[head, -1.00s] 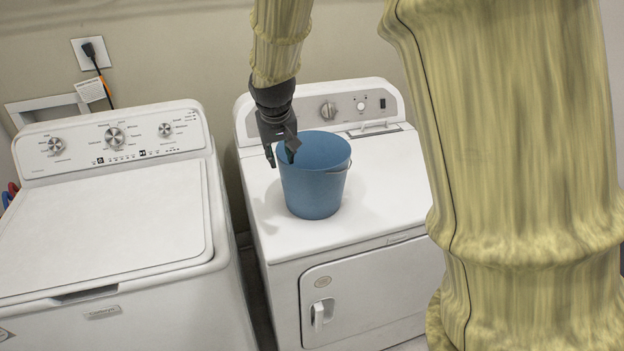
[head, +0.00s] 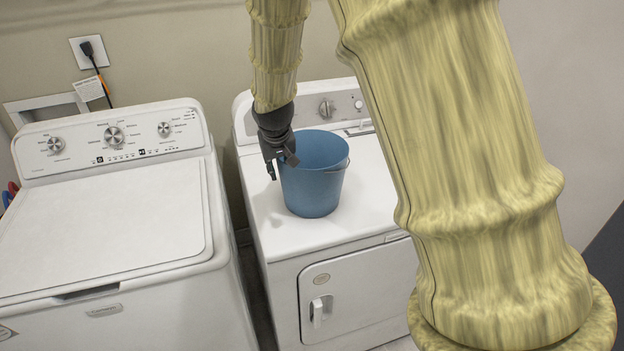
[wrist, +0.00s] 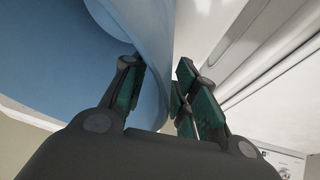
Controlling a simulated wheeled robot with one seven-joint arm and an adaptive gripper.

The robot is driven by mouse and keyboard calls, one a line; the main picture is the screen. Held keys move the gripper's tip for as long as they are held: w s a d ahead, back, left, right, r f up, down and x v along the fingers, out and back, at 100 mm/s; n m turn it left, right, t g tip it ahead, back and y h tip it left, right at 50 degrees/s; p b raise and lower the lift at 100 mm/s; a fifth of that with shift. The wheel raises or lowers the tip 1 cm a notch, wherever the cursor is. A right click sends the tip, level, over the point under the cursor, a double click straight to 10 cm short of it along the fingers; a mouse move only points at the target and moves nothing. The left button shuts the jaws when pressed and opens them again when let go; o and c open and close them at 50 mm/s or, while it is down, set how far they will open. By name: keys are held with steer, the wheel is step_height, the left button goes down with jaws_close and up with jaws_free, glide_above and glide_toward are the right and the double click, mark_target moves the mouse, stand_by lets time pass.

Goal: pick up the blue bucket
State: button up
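The blue bucket (head: 312,188) stands upright on the white dryer (head: 372,195), with a thin wire handle at its right side. My gripper (head: 280,170) points down at the bucket's left rim. In the wrist view, the bucket's wall (wrist: 150,30) passes between the two fingers of my gripper (wrist: 160,90). The left finger is on one side of the wall and the right finger on the other, close to it. I cannot tell whether both fingers press on the wall. In the head view, one finger is partly hidden at the rim.
A white washer (head: 100,225) stands left of the dryer, with a narrow gap between them. The dryer's control panel (head: 300,108) rises behind the bucket. A wall outlet with a cord (head: 90,50) is at the back left. The dryer top around the bucket is clear.

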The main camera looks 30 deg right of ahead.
steer(key=shift+c, duration=0.2)
jaws_close()
steer(key=shift+r, duration=0.15)
